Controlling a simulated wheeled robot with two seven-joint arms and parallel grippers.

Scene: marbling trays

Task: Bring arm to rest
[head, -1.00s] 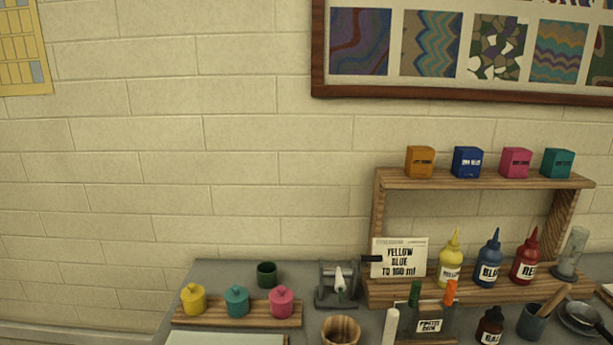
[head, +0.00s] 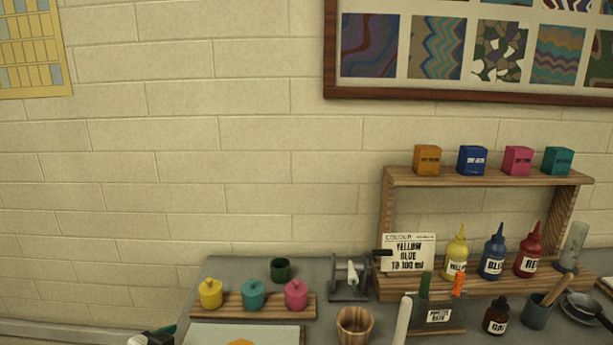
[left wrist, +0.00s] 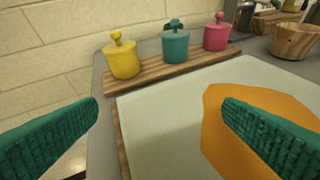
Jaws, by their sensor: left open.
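My left gripper shows in the left wrist view (left wrist: 160,125) as two green ribbed fingers spread wide apart with nothing between them. It is over the left edge of a pale tray (left wrist: 150,120), and an orange patch (left wrist: 215,110) on the tray is partly behind the right finger. In the head view only a small white, black and green part of my left arm shows at the bottom edge, left of the tray (head: 215,332). My right gripper is in no view.
Yellow (head: 210,294), teal (head: 253,294) and pink (head: 296,294) lidded pots stand on a wooden strip behind the tray. A wooden tub (head: 354,326), bottles and a wooden shelf (head: 480,178) are to the right. The wall rises behind the table.

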